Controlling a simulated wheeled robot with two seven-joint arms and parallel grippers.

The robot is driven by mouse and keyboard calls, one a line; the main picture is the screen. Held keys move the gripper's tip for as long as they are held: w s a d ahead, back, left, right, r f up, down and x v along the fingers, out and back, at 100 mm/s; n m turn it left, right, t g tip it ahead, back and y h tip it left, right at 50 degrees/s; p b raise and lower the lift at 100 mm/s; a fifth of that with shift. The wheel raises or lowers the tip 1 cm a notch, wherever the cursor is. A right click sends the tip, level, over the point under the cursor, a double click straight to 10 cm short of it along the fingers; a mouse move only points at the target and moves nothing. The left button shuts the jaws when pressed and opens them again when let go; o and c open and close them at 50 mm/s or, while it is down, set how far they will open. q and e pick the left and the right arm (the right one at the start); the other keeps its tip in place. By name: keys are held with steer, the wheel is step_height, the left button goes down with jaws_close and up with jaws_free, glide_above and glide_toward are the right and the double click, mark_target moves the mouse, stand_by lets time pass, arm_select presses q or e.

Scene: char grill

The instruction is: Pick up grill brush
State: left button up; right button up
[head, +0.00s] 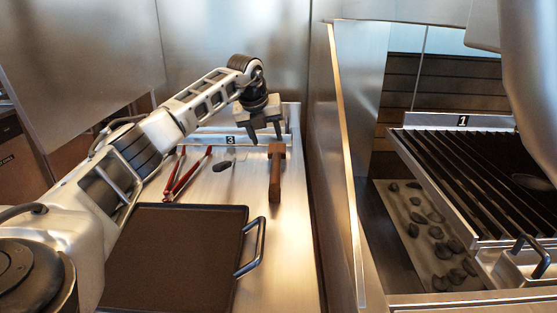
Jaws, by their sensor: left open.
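The grill brush (276,178), a brown wooden T-shaped tool, lies on the metal counter in the head view, its long handle pointing toward me and its wider head at the far end. My left gripper (266,138) is open and empty, pointing down over the far end of the brush. Its fingertips appear just beyond or above the brush head; I cannot tell the exact height. My right gripper is not in view; only part of my right arm shows at the upper right.
Red tongs (186,172) and a dark lump (222,166) lie left of the brush. A dark griddle tray (172,255) with a metal handle sits nearer me. A metal wall (322,150) stands close on the right, with a grill grate (480,175) and several coals beyond it.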

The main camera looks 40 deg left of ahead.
mark_target(276, 154)
arm_select(q)
steer(key=x, duration=0.3)
steer(key=shift+w+f, duration=0.15)
steer(key=shift+f, duration=0.15)
steer(key=shift+w+d+f, duration=0.15)
steer(key=shift+w+f, duration=0.1)
steer(key=shift+f, duration=0.25)
steer(key=x, duration=0.1)
steer(key=p+x, duration=0.1)
steer(key=x, duration=0.1)
steer(key=shift+w+d+f, duration=0.15)
steer(key=shift+d+f, duration=0.15)
steer(key=shift+d, duration=0.05)
steer(key=shift+w+a+f, duration=0.1)
steer(key=shift+w+f, duration=0.05)
steer(key=shift+f, duration=0.25)
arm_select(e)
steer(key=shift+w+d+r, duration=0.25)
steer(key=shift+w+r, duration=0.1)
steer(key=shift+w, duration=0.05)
arm_select(q)
jaws_close()
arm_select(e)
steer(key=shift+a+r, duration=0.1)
arm_select(q)
steer(key=shift+r, duration=0.1)
